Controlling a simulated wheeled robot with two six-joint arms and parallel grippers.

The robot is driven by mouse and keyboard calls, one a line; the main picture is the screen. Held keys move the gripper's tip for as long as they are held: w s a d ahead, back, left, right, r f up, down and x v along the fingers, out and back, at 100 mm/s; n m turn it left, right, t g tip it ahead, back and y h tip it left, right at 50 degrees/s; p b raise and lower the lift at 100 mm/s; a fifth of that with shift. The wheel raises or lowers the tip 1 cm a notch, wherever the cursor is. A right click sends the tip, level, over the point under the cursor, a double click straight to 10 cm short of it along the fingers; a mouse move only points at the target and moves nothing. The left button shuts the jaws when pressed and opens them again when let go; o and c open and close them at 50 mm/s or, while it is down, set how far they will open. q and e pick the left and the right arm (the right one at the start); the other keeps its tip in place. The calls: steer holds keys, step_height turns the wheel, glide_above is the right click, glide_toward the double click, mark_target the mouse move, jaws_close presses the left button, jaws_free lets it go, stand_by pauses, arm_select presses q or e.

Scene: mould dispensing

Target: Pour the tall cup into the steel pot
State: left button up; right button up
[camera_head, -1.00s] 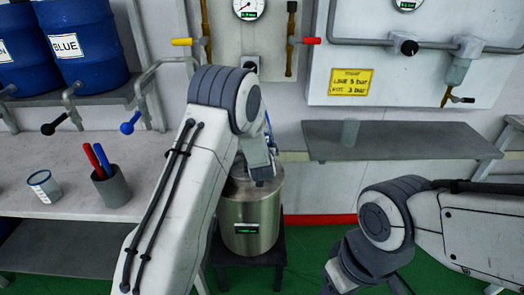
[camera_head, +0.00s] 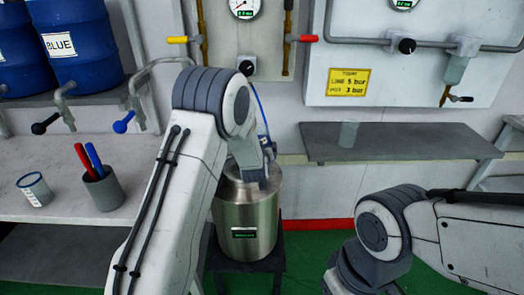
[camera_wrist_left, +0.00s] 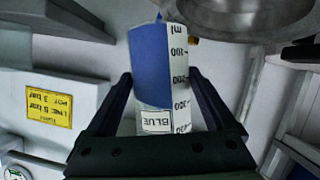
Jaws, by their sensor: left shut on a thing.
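The steel pot (camera_head: 246,215) stands on a dark stool in the middle of the head view, with a small green display on its front. My left gripper (camera_wrist_left: 165,105) is shut on the tall cup (camera_wrist_left: 185,75), which has an ml scale and an upside-down BLUE label. Blue fills its left side, its edge running along the cup's length, and a small blue tip shows at the mouth. A round steel rim, apparently the pot's (camera_wrist_left: 245,30), is at upper right there. In the head view my left wrist is above the pot's top and mostly hides the cup. My right gripper is out of view.
A bench with a pen holder (camera_head: 103,188) and a small cup (camera_head: 35,189) is at left, below blue drums (camera_head: 72,40). A shelf (camera_head: 410,142) with a clear cup (camera_head: 348,134) is at right. A thin blue line (camera_head: 260,108) shows behind my left wrist.

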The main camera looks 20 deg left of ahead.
arm_select(q)
steer(key=shift+w+d+f+n+t+h+b, duration=0.1)
steer(key=shift+d+f+n+t+h+b, duration=0.15)
steer(key=shift+n+b, duration=0.3)
steer(key=shift+w+d+f+n+t+h+b, duration=0.15)
steer(key=shift+d+n+h+b, duration=0.15)
steer(key=shift+b, duration=0.45)
steer(key=shift+d+f+n+t+h+b, duration=0.1)
steer(key=shift+f+n+t+h+b, duration=0.3)
steer(key=shift+n+b, duration=0.45)
steer(key=shift+d+f+n+t+h+b, duration=0.1)
steer(key=shift+f+n+h+b, duration=0.05)
steer(key=shift+n+h+b, duration=0.5)
steer(key=n, duration=0.1)
steer(key=a+n+t+b, duration=0.1)
steer(key=n, duration=0.1)
steer(key=shift+s+h, duration=0.15)
steer(key=shift+h, duration=0.15)
steer(key=shift+a+r+n+t+b, duration=0.15)
steer(key=shift+r+n+t+b, duration=0.3)
steer(key=shift+n+b, duration=0.6)
steer(key=shift+s+a+r+n+t+h+b, duration=0.1)
steer(key=shift+a+r+n+t+b, duration=0.2)
steer(key=shift+n, duration=0.3)
steer(key=shift+s+a+r+n+t+h+b, duration=0.1)
steer(key=shift+r+n+t+b, duration=0.1)
steer(key=shift+r+n+b, duration=0.3)
steer(key=shift+s+a+r+n+t+h+b, duration=0.1)
steer(key=shift+a+r+n+t+b, duration=0.15)
steer(key=shift+n, duration=0.45)
